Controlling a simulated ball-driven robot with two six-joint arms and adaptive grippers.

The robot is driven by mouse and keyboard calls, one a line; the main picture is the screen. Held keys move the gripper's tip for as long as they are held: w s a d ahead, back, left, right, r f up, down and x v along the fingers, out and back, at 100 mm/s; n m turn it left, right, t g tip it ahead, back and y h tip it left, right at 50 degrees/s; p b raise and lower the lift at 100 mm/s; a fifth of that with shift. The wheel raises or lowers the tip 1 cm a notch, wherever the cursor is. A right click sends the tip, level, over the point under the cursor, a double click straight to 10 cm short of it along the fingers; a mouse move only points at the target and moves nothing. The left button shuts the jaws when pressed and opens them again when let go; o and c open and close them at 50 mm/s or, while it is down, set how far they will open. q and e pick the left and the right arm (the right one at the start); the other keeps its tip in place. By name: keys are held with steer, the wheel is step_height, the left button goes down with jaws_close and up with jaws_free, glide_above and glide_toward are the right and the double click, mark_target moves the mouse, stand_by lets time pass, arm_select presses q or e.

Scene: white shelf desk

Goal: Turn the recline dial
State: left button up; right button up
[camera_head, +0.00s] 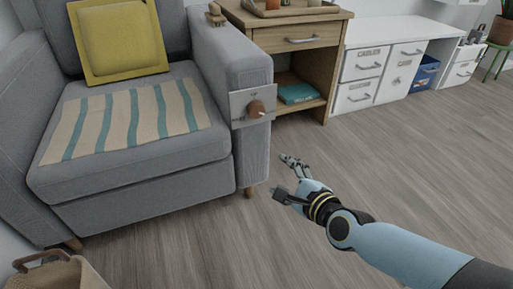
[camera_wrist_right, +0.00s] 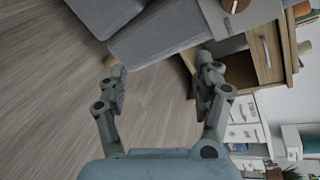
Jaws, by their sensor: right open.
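The recline dial is a brown knob (camera_head: 256,109) on a light metal plate (camera_head: 239,101), fixed to the front of the grey armchair's (camera_head: 130,172) right armrest. In the right wrist view the brown knob (camera_wrist_right: 236,5) shows at the top edge, partly cut off. My right gripper (camera_head: 286,179) is open and empty, below and to the right of the dial in the head view, apart from it. In the right wrist view its two fingers (camera_wrist_right: 161,80) are spread wide with nothing between them. My left gripper is not in view.
A wooden side table (camera_head: 290,45) with a drawer and a teal book (camera_head: 297,94) stands right of the armchair. White drawers (camera_head: 365,64) line the wall. A basket (camera_head: 50,275) is at bottom left. The wooden floor (camera_head: 420,150) on the right is clear.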

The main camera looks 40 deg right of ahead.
steer(key=w+r+m+t+h+b, duration=0.1)
steer(key=w+r+m+t+b, duration=0.2)
steer(key=m, duration=0.5)
steer(key=m+h+b, duration=0.1)
steer(key=m+b, duration=0.3)
glide_toward(258, 113)
steer(key=shift+m+h, duration=0.3)
steer(key=p+x, duration=0.1)
steer(key=x, duration=0.3)
steer(key=shift+w, duration=0.2)
steer(key=x, duration=0.4)
steer(key=shift+a+f, duration=0.1)
steer(key=shift+w+t, duration=0.3)
steer(key=shift+w, duration=0.2)
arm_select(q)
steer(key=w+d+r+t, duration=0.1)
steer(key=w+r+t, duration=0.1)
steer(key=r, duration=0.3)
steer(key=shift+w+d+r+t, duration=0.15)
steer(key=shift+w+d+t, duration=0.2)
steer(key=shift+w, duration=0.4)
arm_select(e)
steer(key=c, duration=1.2)
